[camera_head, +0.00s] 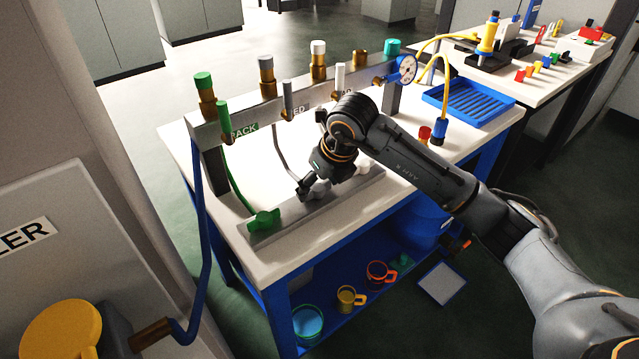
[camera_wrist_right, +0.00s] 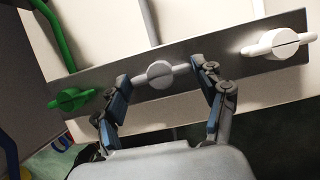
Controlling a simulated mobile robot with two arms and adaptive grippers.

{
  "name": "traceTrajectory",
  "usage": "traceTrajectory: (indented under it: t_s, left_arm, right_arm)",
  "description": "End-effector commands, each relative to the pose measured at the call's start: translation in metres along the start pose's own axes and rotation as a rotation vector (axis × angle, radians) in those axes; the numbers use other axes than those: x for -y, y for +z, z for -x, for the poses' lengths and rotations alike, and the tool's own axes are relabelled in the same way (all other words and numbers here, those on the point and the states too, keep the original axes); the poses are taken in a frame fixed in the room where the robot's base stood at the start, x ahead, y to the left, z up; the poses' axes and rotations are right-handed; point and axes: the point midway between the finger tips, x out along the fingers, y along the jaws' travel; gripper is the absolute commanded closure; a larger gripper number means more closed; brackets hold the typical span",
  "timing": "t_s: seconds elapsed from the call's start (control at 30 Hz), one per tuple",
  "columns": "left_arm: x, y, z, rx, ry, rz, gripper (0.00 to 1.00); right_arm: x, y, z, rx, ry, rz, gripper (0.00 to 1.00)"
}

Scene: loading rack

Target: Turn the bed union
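The bed union is the grey, two-winged middle knob (camera_wrist_right: 160,74) on a grey bar (camera_wrist_right: 105,82). In the head view the grey union (camera_head: 319,190) is partly covered by my right gripper (camera_head: 312,184). In the right wrist view my right gripper (camera_wrist_right: 161,75) is open around the union, one finger beyond each wing end. The fingertips are very close to the wings; I cannot tell if they touch. A green union (camera_wrist_right: 72,98) is to its left and a white union (camera_wrist_right: 282,42) to its right. My left gripper is not in view.
Above the bench (camera_head: 185,150) runs a rail with labels, capped valves (camera_head: 267,75) and a gauge (camera_head: 407,69). A green hose (camera_head: 236,178) reaches the green union. A blue tray (camera_head: 468,100) is at the right. Cups (camera_head: 350,298) sit on the shelf below.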

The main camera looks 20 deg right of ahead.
Motion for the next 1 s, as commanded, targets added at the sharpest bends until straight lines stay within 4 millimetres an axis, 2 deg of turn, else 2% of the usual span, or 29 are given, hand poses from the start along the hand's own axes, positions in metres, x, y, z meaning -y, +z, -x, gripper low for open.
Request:
traceTrajectory:
  t_s: [0.03, 0.1, 0.43, 0.57, 0.67, 1.0]
  left_arm:
    - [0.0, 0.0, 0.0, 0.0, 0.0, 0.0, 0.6]
    - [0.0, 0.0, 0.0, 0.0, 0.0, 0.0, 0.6]
    - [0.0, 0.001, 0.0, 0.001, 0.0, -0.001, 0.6]
    - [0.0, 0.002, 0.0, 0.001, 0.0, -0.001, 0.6]
    - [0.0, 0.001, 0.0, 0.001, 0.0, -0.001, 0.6]
    - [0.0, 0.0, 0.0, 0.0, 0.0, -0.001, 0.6]
  right_arm:
    - [0.0, 0.0, 0.0, -0.001, 0.0, 0.0, 0.19]
    - [0.0, 0.0, 0.0, -0.001, 0.0, 0.0, 0.07]
    - [0.0, 0.0, 0.0, 0.0, 0.0, 0.001, 0.07]
    - [0.001, 0.001, 0.008, 0.001, -0.001, 0.001, 0.07]
    - [0.001, 0.001, 0.024, 0.004, -0.001, 0.001, 0.07]
    - [0.001, 0.001, 0.094, 0.003, -0.002, 0.001, 0.07]
